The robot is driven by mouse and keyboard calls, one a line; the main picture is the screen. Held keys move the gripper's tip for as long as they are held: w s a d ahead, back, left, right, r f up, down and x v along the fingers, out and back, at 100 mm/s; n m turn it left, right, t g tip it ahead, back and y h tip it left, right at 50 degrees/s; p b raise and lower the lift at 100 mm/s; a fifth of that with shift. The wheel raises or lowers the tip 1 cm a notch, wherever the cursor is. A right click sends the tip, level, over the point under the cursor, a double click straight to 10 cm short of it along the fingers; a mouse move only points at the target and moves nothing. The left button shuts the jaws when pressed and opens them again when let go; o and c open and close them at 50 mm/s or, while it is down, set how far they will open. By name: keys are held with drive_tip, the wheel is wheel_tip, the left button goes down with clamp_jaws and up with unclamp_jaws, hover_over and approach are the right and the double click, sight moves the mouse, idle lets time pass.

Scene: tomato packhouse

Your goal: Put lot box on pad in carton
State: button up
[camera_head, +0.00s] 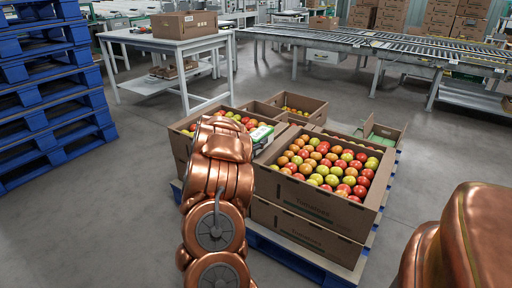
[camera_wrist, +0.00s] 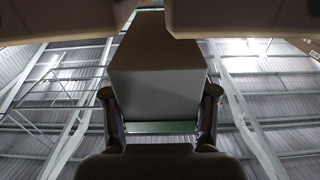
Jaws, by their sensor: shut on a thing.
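The lot box (camera_wrist: 158,88) is a pale, plain-sided box in the wrist view, between the two fingers of my gripper (camera_wrist: 160,95). My gripper is shut on it. In the head view a small white and green box (camera_head: 261,133) shows just right of my arm's end, over the near cartons; my arm hides the fingers there. A large open carton (camera_head: 310,213) full of red, orange and green tomatoes stands right of it. Another carton with tomatoes (camera_head: 180,138) is partly behind my arm. I cannot make out the pad.
The cartons stand on a blue pallet (camera_head: 300,263). Behind is an open carton with a green part (camera_head: 383,131). Blue pallets (camera_head: 55,140) are stacked left. A roller conveyor (camera_head: 400,45) runs behind. Floor is clear between.

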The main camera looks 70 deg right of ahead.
drive_tip(key=shift+f, duration=0.85)
drive_tip(key=shift+f, duration=0.1)
drive_tip(key=o, duration=1.3)
drive_tip(key=shift+o, duration=0.2)
drive_tip(key=shift+w+a, duration=0.1)
drive_tip(key=shift+a, duration=0.2)
drive_tip(key=p+v, duration=0.4)
drive_tip(key=v, duration=0.7)
drive_tip(key=shift+a, duration=0.2)
